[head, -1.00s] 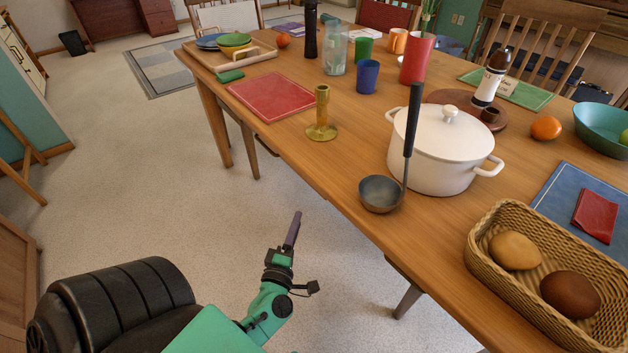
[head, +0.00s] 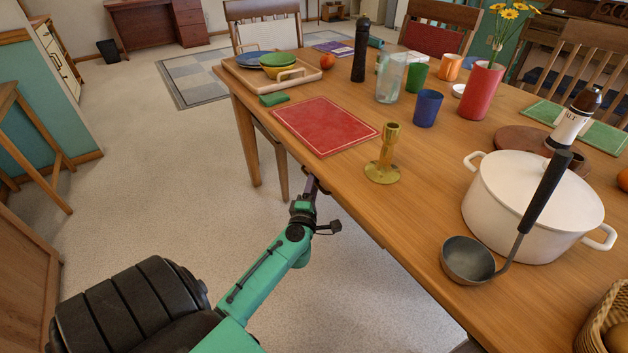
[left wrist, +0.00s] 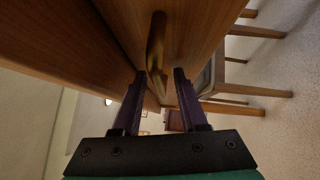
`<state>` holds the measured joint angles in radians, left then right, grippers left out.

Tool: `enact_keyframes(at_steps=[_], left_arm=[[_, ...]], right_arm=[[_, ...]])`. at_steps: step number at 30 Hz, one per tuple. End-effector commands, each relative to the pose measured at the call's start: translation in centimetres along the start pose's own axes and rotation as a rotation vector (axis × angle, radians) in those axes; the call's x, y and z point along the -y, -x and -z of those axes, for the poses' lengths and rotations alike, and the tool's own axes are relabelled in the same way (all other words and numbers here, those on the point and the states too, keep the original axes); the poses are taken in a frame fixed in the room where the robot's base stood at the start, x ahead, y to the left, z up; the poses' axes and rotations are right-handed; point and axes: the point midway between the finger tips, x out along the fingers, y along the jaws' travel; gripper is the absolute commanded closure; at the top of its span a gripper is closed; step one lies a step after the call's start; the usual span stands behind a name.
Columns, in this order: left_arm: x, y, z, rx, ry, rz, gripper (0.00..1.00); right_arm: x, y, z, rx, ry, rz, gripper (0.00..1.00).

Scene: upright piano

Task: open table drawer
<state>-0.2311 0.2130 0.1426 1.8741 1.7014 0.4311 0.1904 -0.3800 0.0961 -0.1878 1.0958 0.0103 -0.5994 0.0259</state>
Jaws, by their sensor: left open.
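The wooden table (head: 345,190) runs from the centre to the right of the head view. In the left wrist view a brass bar handle (left wrist: 156,45) shows against the wooden panels of the table's side (left wrist: 195,30). My left gripper (left wrist: 160,76) is open, with its two dark fingers pointing at the handle. The handle lines up with the gap between the fingertips; I cannot tell whether it is between them. In the head view my left gripper (head: 314,186) is at the table's near side edge, its tips partly under the tabletop. The drawer's front is hidden there. My right gripper is out of view.
Near the edge stand a brass candlestick (head: 384,158), a red mat (head: 322,125) and a ladle (head: 470,262) beside a white pot (head: 532,205). A table leg (head: 247,140) and a chair are beyond my gripper. The carpet (head: 150,180) left of the table is clear.

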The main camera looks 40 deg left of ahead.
Motion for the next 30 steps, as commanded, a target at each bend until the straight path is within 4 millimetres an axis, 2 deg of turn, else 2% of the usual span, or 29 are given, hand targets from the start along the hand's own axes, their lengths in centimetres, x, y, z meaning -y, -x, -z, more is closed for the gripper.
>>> enact_keyframes(at_steps=[4,7,8,30], left_arm=[[0.01,0.03,0.00,0.000,0.000,0.000,0.57],[0.01,0.05,-0.01,0.000,0.000,0.000,0.96],[0.02,0.05,-0.01,0.000,0.000,0.000,1.00],[0.05,0.09,-0.02,0.000,0.000,0.001,1.00]], right_arm=[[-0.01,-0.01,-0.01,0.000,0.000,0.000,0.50],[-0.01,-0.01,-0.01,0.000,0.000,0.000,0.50],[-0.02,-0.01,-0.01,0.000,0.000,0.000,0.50],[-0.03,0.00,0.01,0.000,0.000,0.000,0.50]])
